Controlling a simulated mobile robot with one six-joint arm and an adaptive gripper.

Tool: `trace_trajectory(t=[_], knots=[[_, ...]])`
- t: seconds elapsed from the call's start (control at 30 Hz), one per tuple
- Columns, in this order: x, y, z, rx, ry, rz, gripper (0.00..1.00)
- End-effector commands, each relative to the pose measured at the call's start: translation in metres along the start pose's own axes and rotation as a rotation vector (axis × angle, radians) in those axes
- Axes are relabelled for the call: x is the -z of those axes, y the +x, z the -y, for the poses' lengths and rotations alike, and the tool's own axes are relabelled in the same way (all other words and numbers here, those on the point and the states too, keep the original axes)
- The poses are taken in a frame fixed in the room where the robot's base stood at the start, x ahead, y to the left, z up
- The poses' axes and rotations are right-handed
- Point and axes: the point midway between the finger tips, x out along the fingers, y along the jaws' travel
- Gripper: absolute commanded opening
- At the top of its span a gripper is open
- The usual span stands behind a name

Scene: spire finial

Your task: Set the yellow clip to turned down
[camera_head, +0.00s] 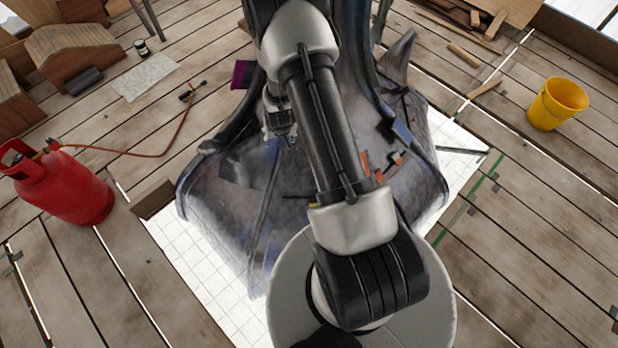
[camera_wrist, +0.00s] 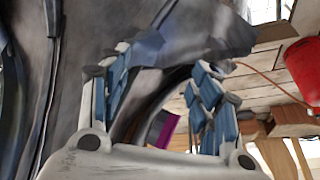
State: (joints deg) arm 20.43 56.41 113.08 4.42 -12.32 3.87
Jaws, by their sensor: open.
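A small sliver of yellow (camera_head: 314,205), perhaps part of the yellow clip, shows at the left edge of my arm in the head view. My arm hides the rest, so I cannot tell how the clip is turned. The wrist view shows no yellow. My gripper (camera_head: 281,126) is at the left side of the dark metal spire (camera_head: 225,195), up and left of the yellow sliver. In the wrist view my gripper (camera_wrist: 163,78) has its two blue-padded fingers spread, with no object seen held between them.
A purple piece (camera_head: 240,74) sticks out at the spire's left; it also shows in the wrist view (camera_wrist: 166,130). Orange-red pieces (camera_head: 367,163) and a blue one (camera_head: 402,130) are on the right.

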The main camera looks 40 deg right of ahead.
Motion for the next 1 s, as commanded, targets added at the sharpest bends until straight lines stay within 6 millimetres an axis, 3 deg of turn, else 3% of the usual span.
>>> trace_trajectory(t=[0.03,0.2,0.33,0.5,0.6,0.77,1.0], knots=[[-0.024,0.032,-0.014,-0.014,0.023,0.015,0.57],[-0.096,0.114,-0.053,-0.055,0.091,0.013,0.57],[-0.157,0.158,-0.077,-0.084,0.134,0.009,0.57],[-0.214,0.187,-0.096,-0.109,0.169,0.003,0.57],[-0.231,0.194,-0.100,-0.117,0.179,-0.001,0.57],[-0.238,0.207,-0.103,-0.119,0.182,-0.004,0.57],[-0.240,0.254,-0.108,-0.119,0.182,-0.002,0.57]])
